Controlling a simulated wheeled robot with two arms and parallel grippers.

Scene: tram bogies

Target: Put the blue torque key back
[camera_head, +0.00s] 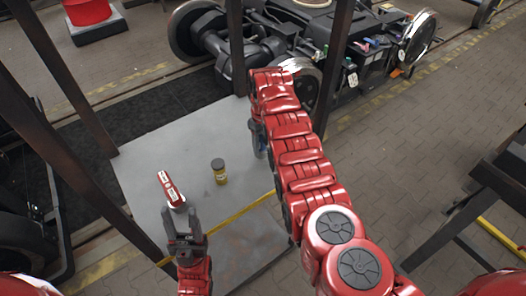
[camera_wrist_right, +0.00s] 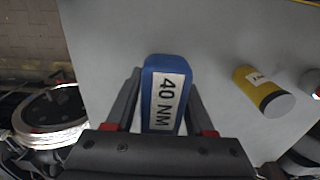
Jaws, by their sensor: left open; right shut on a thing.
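The blue torque key (camera_wrist_right: 165,90) is between the two fingers of my right gripper (camera_wrist_right: 162,95), its white "40 NM" label facing the right wrist camera. My right gripper is shut on it. In the head view only a small part of the blue key (camera_head: 261,149) shows, at the left side of my red right arm, which hides most of that gripper. My left gripper (camera_head: 184,226) is open and empty, at the near part of the grey table, just in front of a red tool.
The red tool with a white label (camera_head: 169,187) and a yellow jar with a dark lid (camera_head: 219,172) are on the grey table (camera_head: 150,145). Dark posts (camera_head: 236,45) rise around the table. A bogie with a crowded tool tray (camera_head: 372,55) is behind.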

